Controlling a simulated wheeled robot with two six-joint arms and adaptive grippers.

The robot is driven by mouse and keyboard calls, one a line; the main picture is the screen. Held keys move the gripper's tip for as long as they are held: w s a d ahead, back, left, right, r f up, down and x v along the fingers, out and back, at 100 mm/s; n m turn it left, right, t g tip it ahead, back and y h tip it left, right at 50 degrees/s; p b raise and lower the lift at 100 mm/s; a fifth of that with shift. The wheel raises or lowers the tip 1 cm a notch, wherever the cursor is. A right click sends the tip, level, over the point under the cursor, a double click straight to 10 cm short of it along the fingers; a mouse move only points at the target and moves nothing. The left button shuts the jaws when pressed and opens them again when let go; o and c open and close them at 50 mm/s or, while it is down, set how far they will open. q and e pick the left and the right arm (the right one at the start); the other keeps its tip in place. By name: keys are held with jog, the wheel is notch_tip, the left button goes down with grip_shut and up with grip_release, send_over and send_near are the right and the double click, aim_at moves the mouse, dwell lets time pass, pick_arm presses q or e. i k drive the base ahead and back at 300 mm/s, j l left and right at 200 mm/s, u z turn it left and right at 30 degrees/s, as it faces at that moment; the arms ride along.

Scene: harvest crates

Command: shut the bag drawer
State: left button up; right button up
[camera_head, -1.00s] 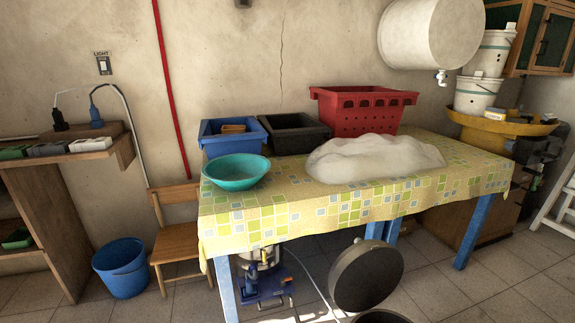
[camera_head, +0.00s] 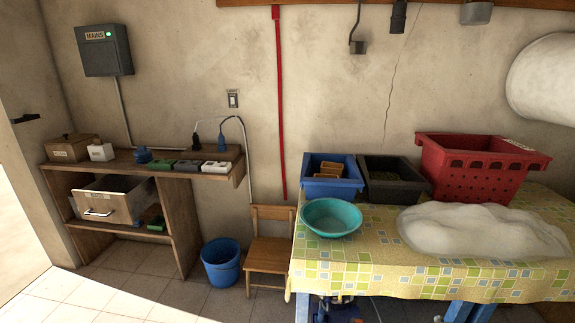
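A drawer (camera_head: 118,208) with a pale metal bar handle sits in the wooden shelf unit at the left. It stands pulled out, and its open top and inner side show. A small label is on its front edge, too small to read. I cannot tell from the label whether it is the bag drawer, but it is the only drawer I see standing out. Neither of my grippers is in view.
The shelf unit's top (camera_head: 128,163) holds small boxes and blocks. A blue bucket (camera_head: 221,268) and wooden chair (camera_head: 268,255) stand right of it. The cloth-covered table (camera_head: 345,265) fills the right. Tiled floor before the drawer looks clear.

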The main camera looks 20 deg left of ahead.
aim_at(115, 199)
jog(key=u, duration=2.1)
jog(key=i+j+z, duration=0.2)
jog(key=i, duration=0.35)
jog(key=i+z, duration=0.2)
jog(key=i, duration=0.35)
